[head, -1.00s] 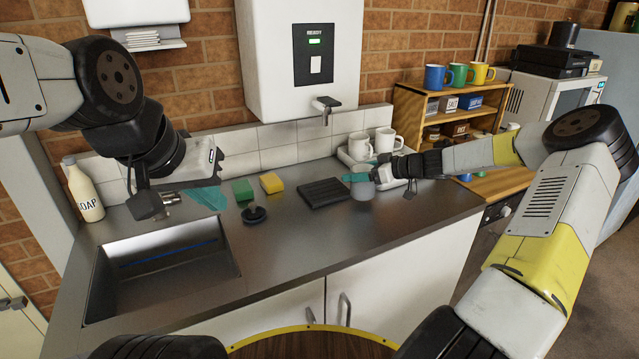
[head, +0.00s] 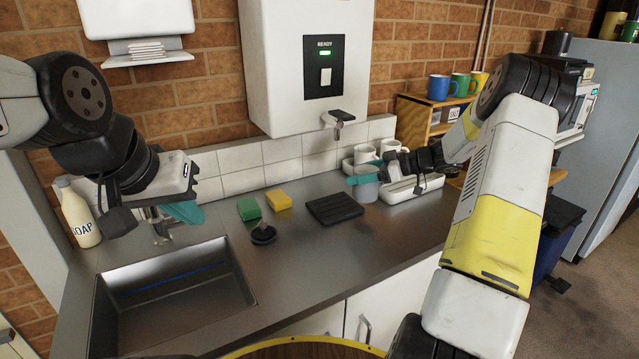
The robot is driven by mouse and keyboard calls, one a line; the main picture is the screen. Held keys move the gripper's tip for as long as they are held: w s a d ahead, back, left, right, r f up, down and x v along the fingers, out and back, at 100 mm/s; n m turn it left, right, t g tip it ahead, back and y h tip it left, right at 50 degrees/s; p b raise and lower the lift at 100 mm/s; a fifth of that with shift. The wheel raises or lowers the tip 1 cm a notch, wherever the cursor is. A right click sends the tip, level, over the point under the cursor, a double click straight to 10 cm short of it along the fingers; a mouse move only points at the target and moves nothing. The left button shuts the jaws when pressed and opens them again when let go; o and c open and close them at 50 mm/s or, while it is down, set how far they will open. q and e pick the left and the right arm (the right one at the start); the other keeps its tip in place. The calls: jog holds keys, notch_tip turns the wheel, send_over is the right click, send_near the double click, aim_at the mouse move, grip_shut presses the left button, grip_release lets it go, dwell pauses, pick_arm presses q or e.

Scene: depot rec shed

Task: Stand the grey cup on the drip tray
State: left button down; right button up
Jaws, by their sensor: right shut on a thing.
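The grey cup (head: 367,190) is upright, just right of and behind the drip tray in the picture. My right gripper (head: 363,177) is shut on it near its rim, its teal fingers across the cup's upper part. I cannot tell for sure whether the cup's base touches the counter. The drip tray (head: 335,208) is a flat black ribbed slab on the steel counter, with nothing on it. My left gripper (head: 184,213) hangs above the back of the sink; only one teal finger shows clearly, so its opening is unclear.
A white tray (head: 428,184) with white mugs (head: 364,154) stands behind the cup. A green sponge (head: 249,209), a yellow sponge (head: 278,200) and a black round item (head: 263,234) lie left of the drip tray. The sink (head: 170,295) is front left. A dispenser (head: 305,65) hangs above.

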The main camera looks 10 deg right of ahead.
jog(key=x, duration=0.3)
jog(key=s+x, duration=0.1)
jog(key=x, duration=0.6)
jog(key=shift+a+f, duration=0.3)
jog(key=shift+a, duration=0.2)
jog(key=o, duration=1.8)
jog(key=shift+d, duration=0.1)
